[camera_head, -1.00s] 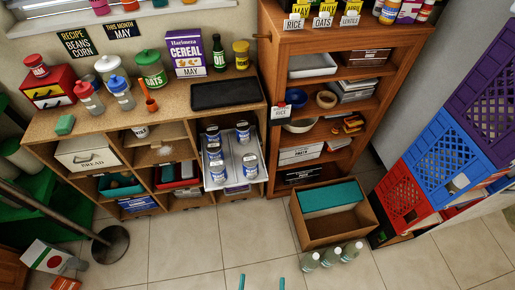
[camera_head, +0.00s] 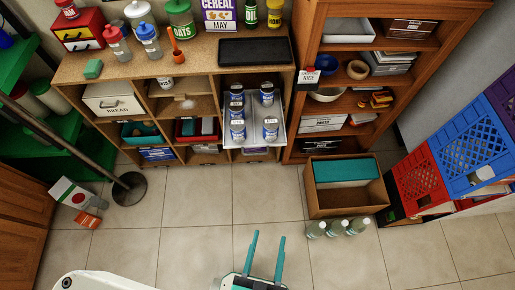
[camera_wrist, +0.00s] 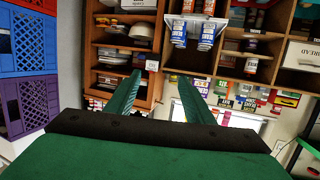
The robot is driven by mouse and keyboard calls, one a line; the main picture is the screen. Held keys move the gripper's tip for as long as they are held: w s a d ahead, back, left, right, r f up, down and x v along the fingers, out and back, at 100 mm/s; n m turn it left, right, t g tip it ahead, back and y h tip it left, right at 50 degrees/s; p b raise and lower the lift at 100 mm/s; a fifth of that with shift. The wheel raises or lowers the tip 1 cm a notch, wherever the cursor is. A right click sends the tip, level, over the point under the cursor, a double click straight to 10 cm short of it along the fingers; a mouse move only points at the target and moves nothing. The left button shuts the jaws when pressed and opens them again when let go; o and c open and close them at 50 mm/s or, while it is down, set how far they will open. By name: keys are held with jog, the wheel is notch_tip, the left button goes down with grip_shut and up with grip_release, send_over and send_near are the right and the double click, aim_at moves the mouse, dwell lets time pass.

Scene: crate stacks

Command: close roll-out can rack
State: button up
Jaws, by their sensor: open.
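The roll-out can rack is a pale tray (camera_head: 253,117) pulled out from the right column of the wooden cubby unit below the countertop. Several blue-and-white cans (camera_head: 238,130) stand upright on it in two columns. The tray (camera_wrist: 191,31) also shows upside down at the top of the wrist view, with cans on it. My gripper (camera_head: 267,237) has teal fingers spread apart and empty. It is low in the head view, in front of the rack and apart from it. The fingers (camera_wrist: 159,75) point toward the shelves in the wrist view.
An open cardboard box (camera_head: 346,203) and several bottles (camera_head: 337,229) stand on the floor at right. Stacked crates (camera_head: 410,181) stand farther right. A pole with a round base (camera_head: 129,188) and a fallen carton (camera_head: 70,193) are at left. The tiled floor between is clear.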

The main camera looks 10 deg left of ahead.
jog(key=w+f, duration=0.1)
jog(key=w+f+m, duration=0.1)
jog(key=shift+a+f, duration=0.2)
jog(key=shift+f, duration=0.15)
jog(key=c, duration=1)
jog(key=w+a+f+m, duration=0.1)
jog(key=w+f+m, duration=0.1)
jog(key=f, duration=0.1)
jog(key=w+a+f+m, duration=0.1)
jog(key=w+f+m, duration=0.1)
jog(key=w+f, duration=0.1)
jog(key=w+f+m+y, duration=0.1)
jog(key=w+f+m, duration=0.1)
jog(key=w+f, duration=0.1)
jog(key=shift+w+a+g, duration=0.25)
jog(key=shift+a+g, duration=0.05)
jog(key=shift+a, duration=0.1)
grip_shut()
jog(key=m+y, duration=0.3)
jog(key=m, duration=0.5)
send_near(250, 145)
jog(key=shift+g, duration=0.4)
jog(key=x, duration=0.5)
jog(key=shift+w+r, duration=0.25)
jog(key=shift+w, duration=0.1)
